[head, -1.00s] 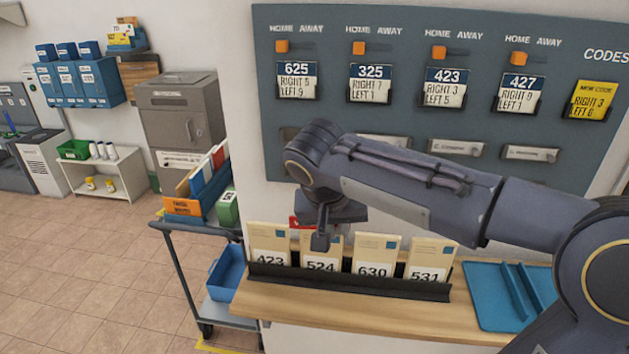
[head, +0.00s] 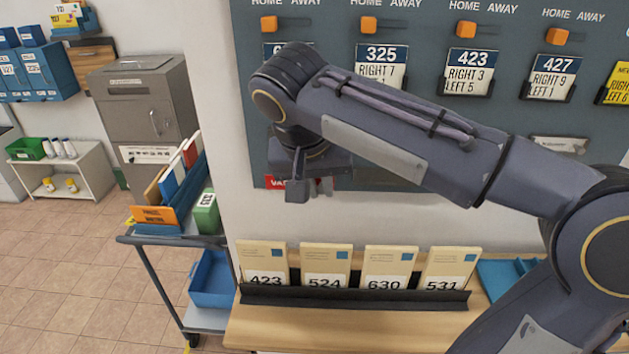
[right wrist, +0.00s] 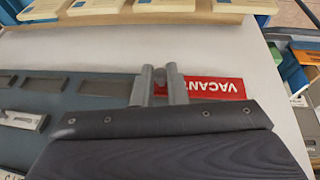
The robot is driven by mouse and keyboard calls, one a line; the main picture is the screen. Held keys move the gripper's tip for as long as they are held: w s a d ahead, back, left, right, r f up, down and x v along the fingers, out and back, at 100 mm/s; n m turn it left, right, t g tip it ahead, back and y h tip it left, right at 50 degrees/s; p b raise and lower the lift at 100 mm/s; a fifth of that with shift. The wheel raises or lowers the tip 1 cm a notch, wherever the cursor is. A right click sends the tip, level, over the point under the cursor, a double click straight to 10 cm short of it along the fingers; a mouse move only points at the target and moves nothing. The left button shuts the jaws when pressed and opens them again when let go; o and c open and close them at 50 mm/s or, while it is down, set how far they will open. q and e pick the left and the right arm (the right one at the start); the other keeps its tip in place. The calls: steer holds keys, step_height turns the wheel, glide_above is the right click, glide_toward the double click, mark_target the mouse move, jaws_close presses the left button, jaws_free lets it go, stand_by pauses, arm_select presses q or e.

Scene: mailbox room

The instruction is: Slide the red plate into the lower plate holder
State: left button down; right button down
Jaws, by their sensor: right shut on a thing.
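The red plate (head: 284,182) is in my right gripper (head: 309,190), near the lower left corner of the wall board. In the right wrist view, the red plate (right wrist: 214,88) shows white "VACANT" lettering, upside down. The right gripper's fingers (right wrist: 166,82) are closed at one end of it. Empty dark plate holders (right wrist: 90,86) run in a row along the board's lower edge, beside the gripper. Any holder right behind the gripper is hidden, and I cannot tell whether the plate touches one. My left gripper is not in view.
The grey-blue board (head: 245,110) has number cards and orange sliders. Below, a wooden shelf (head: 350,328) carries a black rack (head: 355,297) of numbered envelopes. A blue tray (head: 490,280) lies at the right. A cart with folders (head: 175,190) stands at the left.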

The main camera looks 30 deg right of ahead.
steer(key=shift+w+d, duration=0.25)
steer(key=shift+w, duration=0.1)
steer(key=shift+w+d, duration=0.25)
steer(key=shift+w, duration=0.25)
steer(key=shift+w+d, duration=0.25)
steer(key=shift+w, duration=0.2)
steer(key=w+d+p, duration=0.2)
steer(key=w+d, duration=0.1)
steer(key=w, duration=0.2)
steer(key=shift+f, duration=0.35)
steer(key=shift+d+f+b, duration=0.1)
steer(key=shift+f+b, duration=1.25)
steer(key=shift+f, duration=0.6)
stand_by(0.5)
steer(key=c, duration=1.4)
jaws_free()
steer(key=shift+o, duration=0.4)
